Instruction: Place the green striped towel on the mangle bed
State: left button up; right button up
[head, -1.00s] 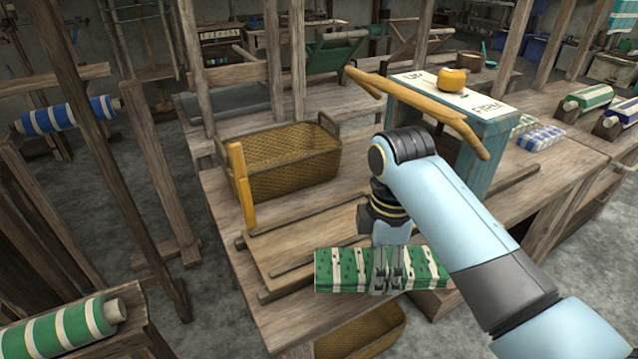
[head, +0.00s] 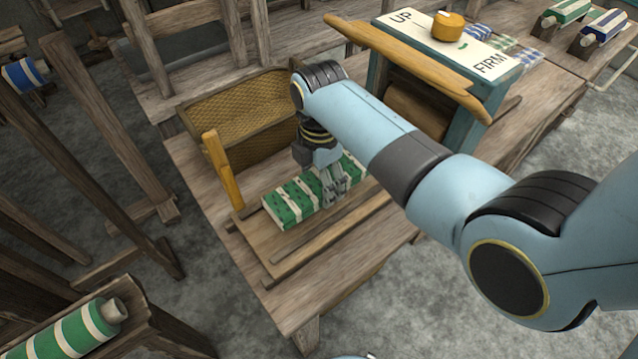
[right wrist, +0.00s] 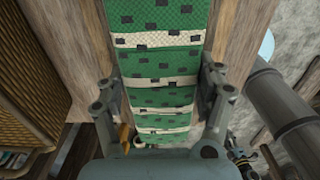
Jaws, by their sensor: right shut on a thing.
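The green striped towel (head: 290,204), folded long with cream stripes and dark specks, lies over the wooden mangle bed (head: 262,245) in the head view, roughly along its rails. My right gripper (head: 336,198) comes down from above and is shut on it toward its right end. In the right wrist view the towel (right wrist: 160,65) runs between the two fingers (right wrist: 162,103). I cannot tell whether its underside touches the bed. The arm hides part of the towel's right end. My left gripper is not in view.
A wicker basket (head: 240,118) stands behind the bed, and a yellow upright post (head: 222,170) at its left end. The blue mangle frame (head: 377,75), with a yellow bar (head: 405,62) and an UP/FIRM top, stands to the right. A green striped roll (head: 70,335) is at lower left.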

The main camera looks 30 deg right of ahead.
jog(key=shift+f, duration=0.9)
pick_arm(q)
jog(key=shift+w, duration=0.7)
pick_arm(e)
jog(key=shift+f, duration=0.6)
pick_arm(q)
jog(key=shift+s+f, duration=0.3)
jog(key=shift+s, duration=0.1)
pick_arm(e)
jog(key=o, duration=1.4)
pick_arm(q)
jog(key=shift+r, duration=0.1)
pick_arm(e)
jog(key=shift+r, duration=0.15)
